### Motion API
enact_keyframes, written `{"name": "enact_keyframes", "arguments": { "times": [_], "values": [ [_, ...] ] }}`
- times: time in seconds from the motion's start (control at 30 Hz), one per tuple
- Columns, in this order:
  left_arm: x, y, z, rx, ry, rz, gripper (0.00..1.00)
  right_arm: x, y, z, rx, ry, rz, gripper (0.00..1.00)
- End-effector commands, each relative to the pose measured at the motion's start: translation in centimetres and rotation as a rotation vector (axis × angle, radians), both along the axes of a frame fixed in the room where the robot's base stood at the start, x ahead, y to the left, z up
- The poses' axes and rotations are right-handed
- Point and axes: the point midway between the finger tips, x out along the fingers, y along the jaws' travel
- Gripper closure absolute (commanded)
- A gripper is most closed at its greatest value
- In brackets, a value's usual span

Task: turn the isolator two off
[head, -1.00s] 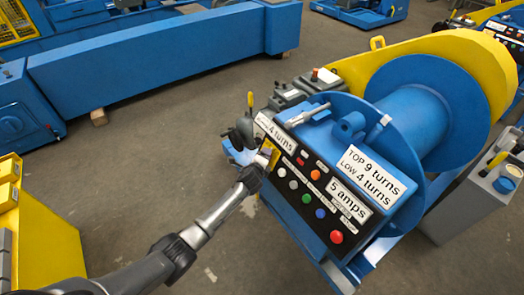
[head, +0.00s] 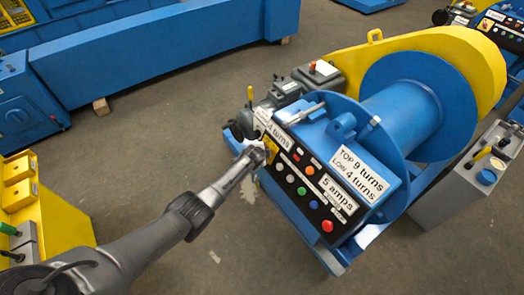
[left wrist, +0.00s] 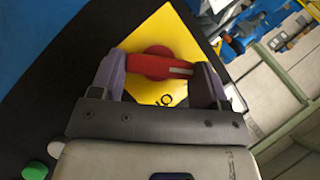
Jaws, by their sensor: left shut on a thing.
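The isolator's red handle (left wrist: 155,63) sits on a yellow plate (left wrist: 165,30) in the left wrist view. The handle lies roughly across the picture, and a white mark points right. Part of the plate's lettering shows below it. My left gripper (left wrist: 160,75) is shut on the handle, with one finger at each end. In the head view my left gripper (head: 266,153) reaches the yellow plate (head: 270,147) at the left end of the black control panel (head: 291,171) and hides the handle there. The isolator's number cannot be read. My right gripper is not in view.
Several coloured buttons, such as a red one (head: 327,226), sit beside the plate on the panel. A blue drum (head: 405,115) stands behind it. A grey cabinet (head: 455,195) is at right and a yellow machine (head: 55,215) at left. Floor between is free.

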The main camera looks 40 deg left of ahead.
Motion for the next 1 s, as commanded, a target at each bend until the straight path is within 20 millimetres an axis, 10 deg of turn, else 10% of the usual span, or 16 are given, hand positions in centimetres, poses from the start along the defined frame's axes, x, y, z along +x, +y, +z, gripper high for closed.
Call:
{"name": "enact_keyframes", "arguments": {
  "times": [0.73,0.77,1.0],
  "values": [
    [0.01,0.07,-0.02,-0.06,0.018,0.032,0.55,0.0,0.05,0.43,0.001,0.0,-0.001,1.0],
    [0.0,0.08,-0.03,-0.06,0.018,0.032,0.28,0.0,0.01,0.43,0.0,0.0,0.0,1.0],
    [0.02,0.07,0.0,-0.06,0.017,0.031,0.05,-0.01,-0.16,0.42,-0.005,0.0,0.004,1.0]
  ]
}}
